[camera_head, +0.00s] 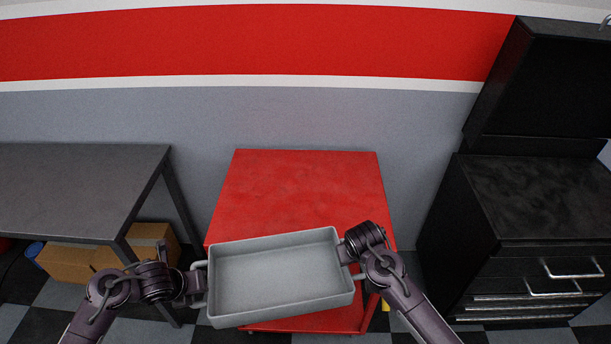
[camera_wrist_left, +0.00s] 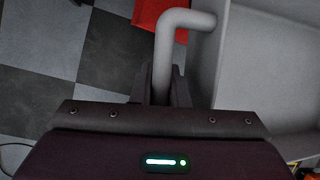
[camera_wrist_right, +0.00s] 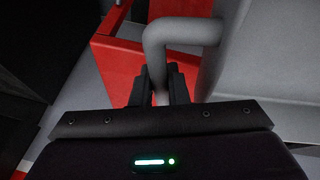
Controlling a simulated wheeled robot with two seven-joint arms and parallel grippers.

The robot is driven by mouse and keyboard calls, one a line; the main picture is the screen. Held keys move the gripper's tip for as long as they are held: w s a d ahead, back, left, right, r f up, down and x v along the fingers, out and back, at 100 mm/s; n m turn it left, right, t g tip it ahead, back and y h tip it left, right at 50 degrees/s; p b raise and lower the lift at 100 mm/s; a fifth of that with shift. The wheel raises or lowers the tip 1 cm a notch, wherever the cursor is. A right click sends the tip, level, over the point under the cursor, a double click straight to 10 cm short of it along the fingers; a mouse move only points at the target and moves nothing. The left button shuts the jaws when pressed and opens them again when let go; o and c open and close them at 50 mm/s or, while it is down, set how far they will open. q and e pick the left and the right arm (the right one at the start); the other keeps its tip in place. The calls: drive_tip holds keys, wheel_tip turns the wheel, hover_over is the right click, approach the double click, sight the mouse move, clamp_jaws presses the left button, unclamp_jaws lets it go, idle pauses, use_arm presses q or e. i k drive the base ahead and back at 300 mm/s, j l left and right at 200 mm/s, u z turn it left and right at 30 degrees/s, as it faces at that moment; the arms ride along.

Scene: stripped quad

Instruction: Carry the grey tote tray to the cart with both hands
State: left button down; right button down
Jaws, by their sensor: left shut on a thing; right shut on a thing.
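The grey tote tray (camera_head: 280,312) is empty and held between my two grippers, tilted slightly with its right side farther up in the head view. It overlaps the front part of the red cart (camera_head: 300,185) in that view; I cannot tell its height above the cart top. My left gripper (camera_head: 194,283) is shut on the tray's left handle, a grey bar that shows in the left wrist view (camera_wrist_left: 172,45). My right gripper (camera_head: 352,257) is shut on the right handle, which shows in the right wrist view (camera_wrist_right: 165,45). The fingertips are partly hidden by the handles.
A dark grey table (camera_head: 75,185) stands at the left, with cardboard boxes (camera_head: 80,263) beneath it. A black tool cabinet (camera_head: 530,200) with drawers stands at the right. The visible cart top is bare. A wall with a red stripe is behind.

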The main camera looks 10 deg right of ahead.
sight(311, 197)
drive_tip(key=i+l, duration=0.8)
drive_tip(key=i, duration=0.25)
